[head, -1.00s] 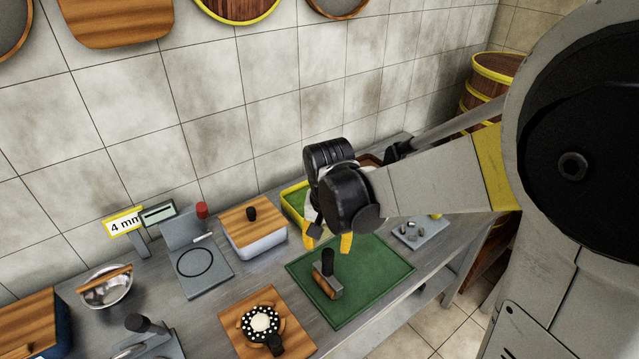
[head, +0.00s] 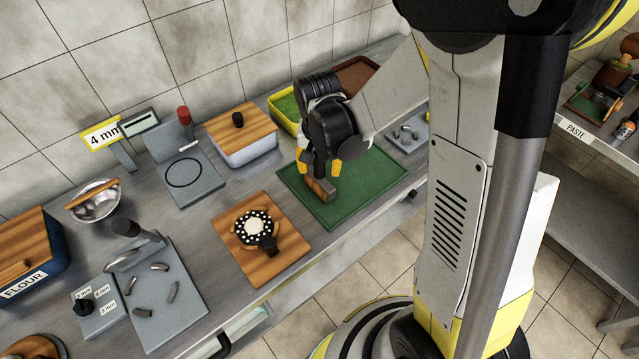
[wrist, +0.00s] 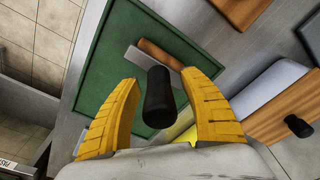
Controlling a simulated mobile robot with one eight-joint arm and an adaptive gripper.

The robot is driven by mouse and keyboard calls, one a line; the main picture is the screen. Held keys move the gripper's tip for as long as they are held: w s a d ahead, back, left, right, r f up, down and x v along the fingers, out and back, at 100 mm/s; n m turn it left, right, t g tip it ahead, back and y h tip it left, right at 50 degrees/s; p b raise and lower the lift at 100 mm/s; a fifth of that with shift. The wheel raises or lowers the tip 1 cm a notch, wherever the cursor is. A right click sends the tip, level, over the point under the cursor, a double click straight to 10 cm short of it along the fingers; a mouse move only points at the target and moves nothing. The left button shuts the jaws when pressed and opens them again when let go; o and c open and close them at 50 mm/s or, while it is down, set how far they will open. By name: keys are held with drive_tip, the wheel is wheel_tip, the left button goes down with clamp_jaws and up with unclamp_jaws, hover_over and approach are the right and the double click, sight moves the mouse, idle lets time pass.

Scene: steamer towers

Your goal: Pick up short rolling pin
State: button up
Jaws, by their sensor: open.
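The short rolling pin is a wooden roller (head: 322,190) with a grey metal bracket and an upright black handle. It stands on a green mat (head: 372,190) on the counter. My gripper (head: 319,170) is open, low over the mat, pointing down at the pin. In the wrist view the black handle (wrist: 158,100) lies between my two yellow fingers (wrist: 160,76), with visible gaps on both sides. The wooden roller (wrist: 160,54) shows just beyond the fingertips. In the head view my gripper hides most of the handle.
A wooden board (head: 268,270) with a dotted round item is left of the mat. A wooden-lidded box (head: 240,131) and a yellow-rimmed tray (head: 281,110) stand behind. A grey plate with small metal parts (head: 408,136) is at the mat's right. The mat's front is clear.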

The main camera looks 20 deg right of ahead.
drive_tip(key=shift+r, duration=0.1)
drive_tip(key=shift+s, duration=0.1)
clamp_jaws()
drive_tip(key=shift+r, duration=0.1)
drive_tip(key=shift+r, duration=0.25)
drive_tip(key=r+p, duration=0.1)
drive_tip(key=r, duration=0.1)
drive_tip(key=r+p, duration=0.1)
drive_tip(key=r, duration=0.1)
drive_tip(key=shift+s+d, duration=0.1)
drive_tip(key=shift+d, duration=0.1)
drive_tip(key=s+d+r+p, duration=0.3)
drive_tip(key=s+d+r, duration=0.3)
drive_tip(key=s+d, duration=0.1)
drive_tip(key=shift+s+d+r, duration=0.15)
drive_tip(key=shift+s+d, duration=0.2)
drive_tip(key=shift+s, duration=0.2)
